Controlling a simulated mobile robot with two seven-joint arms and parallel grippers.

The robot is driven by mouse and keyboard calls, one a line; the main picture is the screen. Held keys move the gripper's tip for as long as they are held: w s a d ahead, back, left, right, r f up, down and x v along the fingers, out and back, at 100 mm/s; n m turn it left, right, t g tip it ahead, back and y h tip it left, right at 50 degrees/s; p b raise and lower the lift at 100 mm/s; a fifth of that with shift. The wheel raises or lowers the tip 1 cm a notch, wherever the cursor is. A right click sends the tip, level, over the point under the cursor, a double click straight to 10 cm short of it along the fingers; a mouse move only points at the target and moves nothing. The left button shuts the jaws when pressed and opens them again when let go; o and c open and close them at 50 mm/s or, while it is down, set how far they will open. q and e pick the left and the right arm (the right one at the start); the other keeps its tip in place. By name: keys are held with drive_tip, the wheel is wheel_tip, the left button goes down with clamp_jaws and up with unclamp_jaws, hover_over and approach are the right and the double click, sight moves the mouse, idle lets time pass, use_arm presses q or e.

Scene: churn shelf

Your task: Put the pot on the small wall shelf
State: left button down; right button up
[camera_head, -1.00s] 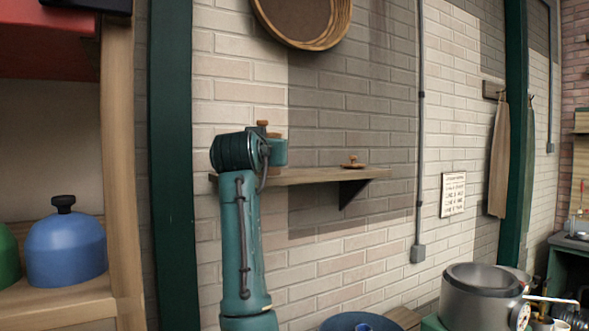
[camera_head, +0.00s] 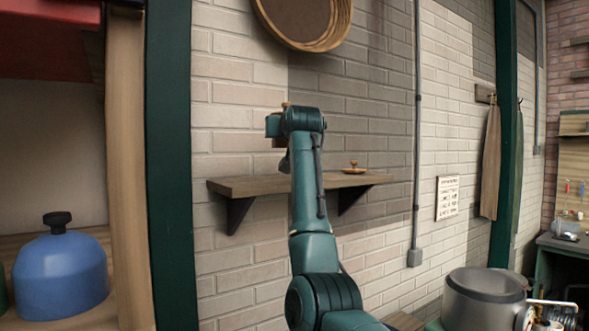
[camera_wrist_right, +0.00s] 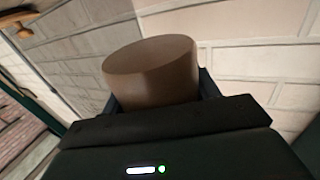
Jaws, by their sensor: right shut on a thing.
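The small wall shelf (camera_head: 250,187) is a wooden board on dark brackets on the brick wall. My right arm rises in front of it and hides its middle. My right gripper (camera_head: 275,130) is above the shelf board in the head view, mostly hidden by my own wrist. In the right wrist view my right gripper (camera_wrist_right: 160,95) is shut around a plain brown cylinder, which I take to be the pot (camera_wrist_right: 150,72). Only a little brown shows past the wrist in the head view. I cannot tell its distance from the wall. My left gripper is out of view.
A small wooden lid-like piece with a knob (camera_head: 353,168) lies on the shelf's right part. The shelf's left part is bare. A round wooden-rimmed sieve (camera_head: 335,35) hangs above. A blue lidded jar (camera_head: 60,278) stands left, a metal vessel (camera_head: 485,300) lower right.

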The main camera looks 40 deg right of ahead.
wheel_tip(320, 180, down, 7)
drive_tip(key=shift+f+p, duration=0.2)
drive_tip(key=shift+p, duration=0.1)
drive_tip(key=shift+f, duration=0.1)
drive_tip(key=o, duration=1.2)
drive_tip(key=shift+c, duration=0.2)
